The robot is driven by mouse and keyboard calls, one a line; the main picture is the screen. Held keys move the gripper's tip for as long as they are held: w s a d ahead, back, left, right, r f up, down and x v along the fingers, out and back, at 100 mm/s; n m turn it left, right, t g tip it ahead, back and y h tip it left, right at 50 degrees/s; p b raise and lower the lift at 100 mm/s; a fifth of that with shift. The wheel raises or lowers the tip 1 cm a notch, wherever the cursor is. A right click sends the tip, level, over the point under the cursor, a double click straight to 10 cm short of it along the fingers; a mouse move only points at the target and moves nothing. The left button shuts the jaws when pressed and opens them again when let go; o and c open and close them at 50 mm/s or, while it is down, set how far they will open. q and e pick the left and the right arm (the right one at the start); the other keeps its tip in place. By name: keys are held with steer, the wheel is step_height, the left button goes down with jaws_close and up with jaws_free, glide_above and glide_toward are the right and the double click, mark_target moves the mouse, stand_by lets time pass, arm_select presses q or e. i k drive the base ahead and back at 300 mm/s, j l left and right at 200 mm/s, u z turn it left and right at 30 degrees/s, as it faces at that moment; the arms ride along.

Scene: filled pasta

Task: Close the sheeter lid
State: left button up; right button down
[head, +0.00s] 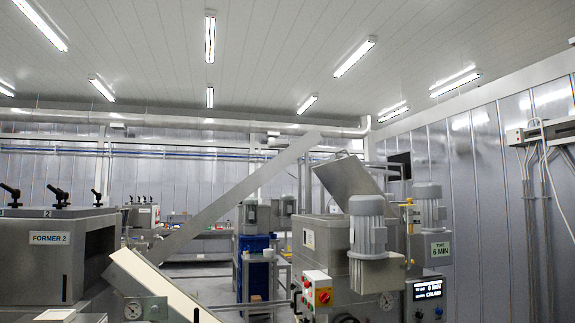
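No label reading "sheeter" is legible, so I cannot tell for certain which part is the sheeter lid. A flat steel lid-like panel (348,182) stands tilted up on top of the steel machine with grey motors (367,226) at the right. Another tilted plate (165,290), pale with a steel edge, lies low at the lower left, beside a round gauge (133,309). Neither of my grippers shows in the head view.
A steel unit marked FORMER 2 (48,238) stands at the left. A long slanted steel beam (235,198) crosses the middle. A control box (318,292) with a red knob and a lit display (428,289) are at the lower right. The floor is mostly hidden.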

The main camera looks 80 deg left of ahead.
mark_target(344, 178)
steer(key=u, duration=2.55)
steer(key=i+l, duration=0.2)
steer(key=i, duration=0.3)
steer(key=i+l, duration=0.2)
steer(key=i, duration=0.25)
steer(key=i+l, duration=0.2)
steer(key=i, duration=0.3)
steer(key=u, duration=0.05)
